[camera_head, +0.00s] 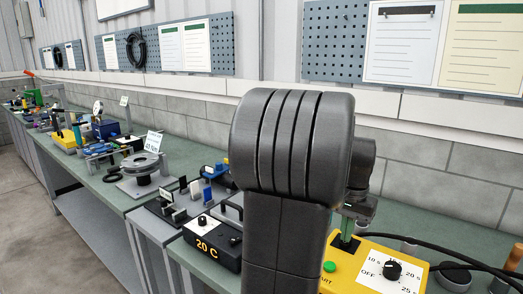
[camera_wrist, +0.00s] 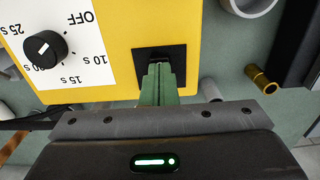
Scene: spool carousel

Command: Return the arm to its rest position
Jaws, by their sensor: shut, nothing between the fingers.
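My arm (camera_head: 285,180) rises large and dark through the middle of the head view and hides part of the bench behind it. My gripper (camera_head: 346,241) shows at the arm's right, pointing down at a yellow timer box (camera_head: 345,270). In the wrist view my gripper (camera_wrist: 159,68) has its green fingers together, with nothing held. Its fingertips are at a black square recess (camera_wrist: 160,54) in the yellow box's face; I cannot tell whether they touch it.
The timer's black knob (camera_wrist: 46,48) is beside the fingers. A brass fitting (camera_wrist: 258,78) and a grey ring (camera_wrist: 248,4) lie on the other side. A black box reading 20 C (camera_head: 212,241) and a spool device (camera_head: 145,172) stand left along the green bench. Black cables (camera_head: 440,249) run at right.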

